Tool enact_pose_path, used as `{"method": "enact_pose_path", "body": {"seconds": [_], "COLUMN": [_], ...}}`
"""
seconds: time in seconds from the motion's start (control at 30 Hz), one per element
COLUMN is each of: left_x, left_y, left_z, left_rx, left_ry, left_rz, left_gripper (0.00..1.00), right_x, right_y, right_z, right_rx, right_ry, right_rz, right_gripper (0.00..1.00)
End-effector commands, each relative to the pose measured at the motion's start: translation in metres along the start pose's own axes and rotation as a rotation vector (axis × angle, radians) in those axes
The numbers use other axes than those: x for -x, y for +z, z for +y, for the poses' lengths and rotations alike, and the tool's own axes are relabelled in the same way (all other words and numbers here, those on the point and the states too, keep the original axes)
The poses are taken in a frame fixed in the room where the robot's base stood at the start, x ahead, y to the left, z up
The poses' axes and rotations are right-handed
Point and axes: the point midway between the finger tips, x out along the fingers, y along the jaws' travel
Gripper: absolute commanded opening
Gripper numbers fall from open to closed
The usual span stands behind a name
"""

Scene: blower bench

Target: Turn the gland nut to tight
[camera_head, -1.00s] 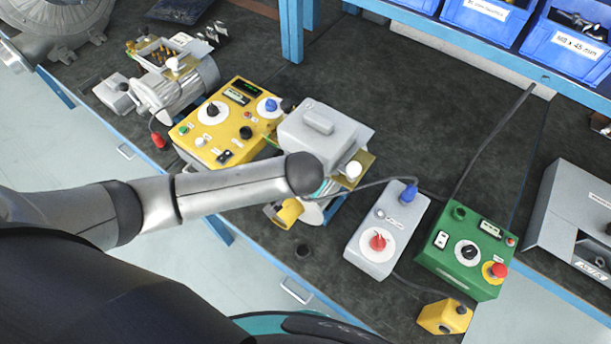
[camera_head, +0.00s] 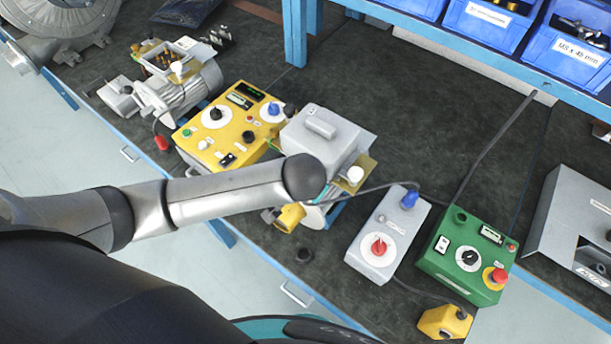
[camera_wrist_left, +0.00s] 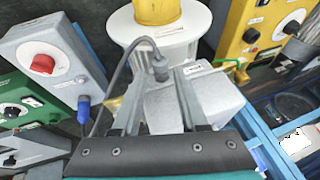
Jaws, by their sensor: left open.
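The gland nut (camera_wrist_left: 160,70) shows in the left wrist view as a small dark grey fitting with a grey cable coming out of it. It sits by a grey box-shaped housing (camera_wrist_left: 215,95), which the head view also shows (camera_head: 318,135). My left gripper (camera_wrist_left: 157,88) is open, with a finger either side of the line to the nut. I cannot tell whether the fingers touch it. In the head view my left arm hides most of the gripper and the nut. My right gripper is not in view.
The grey box with a red knob (camera_head: 378,245) and the green control box (camera_head: 465,255) stand to the right. The yellow control panel (camera_head: 230,130) stands to the left. A yellow cylinder on a white collar (camera_wrist_left: 160,12) is close beyond the nut.

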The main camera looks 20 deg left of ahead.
Motion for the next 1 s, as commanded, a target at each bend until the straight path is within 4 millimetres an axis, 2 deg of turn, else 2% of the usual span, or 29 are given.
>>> {"method": "enact_pose_path", "body": {"seconds": [0.3, 0.53, 0.7, 1.0], "left_x": [0.060, 0.096, 0.110, 0.113], "left_y": [-0.001, -0.001, -0.001, 0.000], "left_z": [0.000, 0.000, 0.000, 0.000], "left_rx": [-0.001, 0.000, 0.000, 0.000], "left_ry": [0.003, 0.002, 0.001, 0.000], "left_rz": [0.003, 0.003, 0.002, 0.001], "left_gripper": [0.43, 0.43, 0.43, 0.43], "right_x": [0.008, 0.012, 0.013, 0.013], "right_y": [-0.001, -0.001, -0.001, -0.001], "right_z": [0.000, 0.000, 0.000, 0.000], "right_rx": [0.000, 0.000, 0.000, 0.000], "right_ry": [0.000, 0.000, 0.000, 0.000], "right_rz": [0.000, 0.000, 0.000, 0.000], "right_gripper": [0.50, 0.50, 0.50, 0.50]}}
